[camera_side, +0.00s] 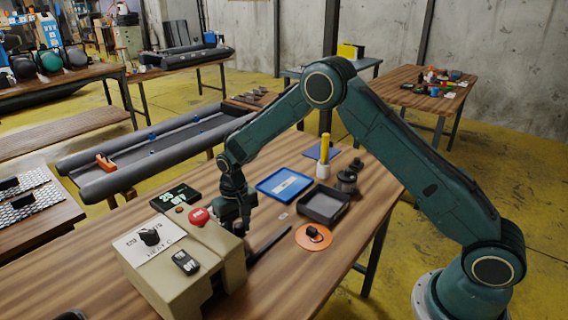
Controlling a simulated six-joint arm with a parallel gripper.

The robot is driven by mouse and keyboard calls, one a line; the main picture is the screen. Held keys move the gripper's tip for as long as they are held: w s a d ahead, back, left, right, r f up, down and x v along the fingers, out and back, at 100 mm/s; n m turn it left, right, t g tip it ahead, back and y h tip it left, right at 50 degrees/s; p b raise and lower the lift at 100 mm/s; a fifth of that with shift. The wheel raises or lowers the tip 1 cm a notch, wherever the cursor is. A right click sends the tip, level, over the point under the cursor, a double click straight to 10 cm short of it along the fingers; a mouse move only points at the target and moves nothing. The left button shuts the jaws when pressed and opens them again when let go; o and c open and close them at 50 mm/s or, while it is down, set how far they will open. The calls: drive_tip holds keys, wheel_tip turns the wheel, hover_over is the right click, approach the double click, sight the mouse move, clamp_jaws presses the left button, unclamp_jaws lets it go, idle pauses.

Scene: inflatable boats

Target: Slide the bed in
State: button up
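No part is plainly marked as the bed. A beige machine (178,262) stands on the near left of the wooden table, with a dark knob, a red button (199,216), a black switch (186,262) and a small green display (174,198) behind it. A dark flat bar (271,243) sticks out low at its right side; it may be the edge of the bed, but I cannot tell. My gripper (240,229) points down just right of the red button, close to the machine's right side. Its fingers are small, dark and partly hidden behind the machine.
Right of my gripper lie a blue tray (284,198), an empty black tray (324,220) and an orange disc (313,237) with a dark piece on it. A yellow-topped tool (324,158) and dark weights (348,177) stand behind. A grey inflatable boat (160,145) lies beyond the table.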

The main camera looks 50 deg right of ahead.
idle(0.4)
drive_tip(key=shift+r, duration=0.15)
drive_tip(key=shift+r, duration=0.55)
wheel_tip(320, 180, up, 12)
drive_tip(key=shift+r, duration=0.25)
drive_tip(key=shift+r, duration=0.1)
